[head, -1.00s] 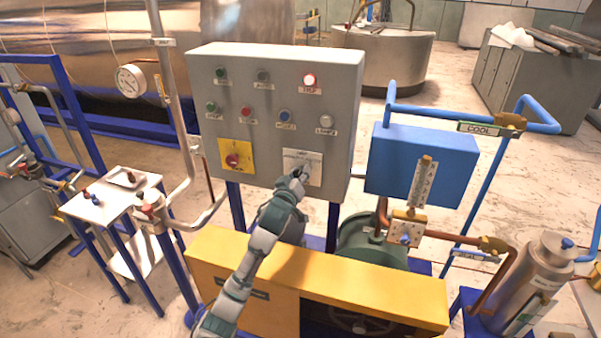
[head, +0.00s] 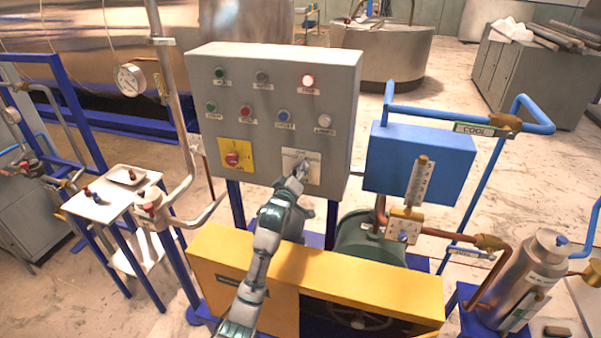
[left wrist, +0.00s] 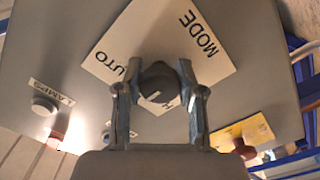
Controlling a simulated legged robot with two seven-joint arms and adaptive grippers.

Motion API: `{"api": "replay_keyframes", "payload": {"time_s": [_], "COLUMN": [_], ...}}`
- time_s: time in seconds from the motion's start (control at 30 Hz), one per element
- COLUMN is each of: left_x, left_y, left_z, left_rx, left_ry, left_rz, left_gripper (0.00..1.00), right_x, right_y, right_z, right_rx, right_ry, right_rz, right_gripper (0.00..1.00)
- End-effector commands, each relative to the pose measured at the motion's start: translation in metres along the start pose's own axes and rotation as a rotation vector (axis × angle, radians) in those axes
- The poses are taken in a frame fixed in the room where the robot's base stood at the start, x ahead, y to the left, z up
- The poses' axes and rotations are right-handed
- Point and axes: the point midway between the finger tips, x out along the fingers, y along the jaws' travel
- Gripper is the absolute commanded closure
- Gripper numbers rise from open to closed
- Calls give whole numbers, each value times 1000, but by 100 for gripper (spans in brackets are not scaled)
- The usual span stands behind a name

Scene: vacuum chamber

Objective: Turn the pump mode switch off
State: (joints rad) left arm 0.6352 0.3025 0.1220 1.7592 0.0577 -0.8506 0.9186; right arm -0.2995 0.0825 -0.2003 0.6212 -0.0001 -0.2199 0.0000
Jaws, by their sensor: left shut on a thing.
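The pump mode switch is a dark round knob (left wrist: 159,88) on a white plate (left wrist: 190,35) lettered MODE and AUTO in the left wrist view. A pale pointer line shows on the knob's face. In the head view the plate (head: 313,168) is on the lower right of the grey control panel (head: 262,140). My left gripper (left wrist: 160,95) is shut on the knob, with one finger on each side of it. In the head view the left gripper (head: 299,174) covers much of the knob and part of the plate. My right gripper is not in view.
A yellow plate with a red switch (head: 234,157) is left of the mode plate. A yellow guard (head: 340,283) lies below my arm. A blue box (head: 420,160) with pipes stands to the right.

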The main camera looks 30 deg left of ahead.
Motion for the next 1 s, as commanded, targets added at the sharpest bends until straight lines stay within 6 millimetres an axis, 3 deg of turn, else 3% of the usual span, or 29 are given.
{"api": "replay_keyframes", "payload": {"time_s": [0.03,0.07,0.17,0.57,1.0], "left_x": [-1,-1,-1,-6,-95], "left_y": [2,2,2,0,-2], "left_z": [-8,-8,-7,0,-3], "left_rx": [2,2,2,2,1], "left_ry": [17,17,14,3,7], "left_rz": [6,6,5,1,2], "left_gripper": [97,60,38,38,38], "right_x": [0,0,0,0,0], "right_y": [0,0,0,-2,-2], "right_z": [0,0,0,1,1], "right_rx": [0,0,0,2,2], "right_ry": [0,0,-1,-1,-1], "right_rz": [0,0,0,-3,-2], "right_gripper": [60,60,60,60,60]}}
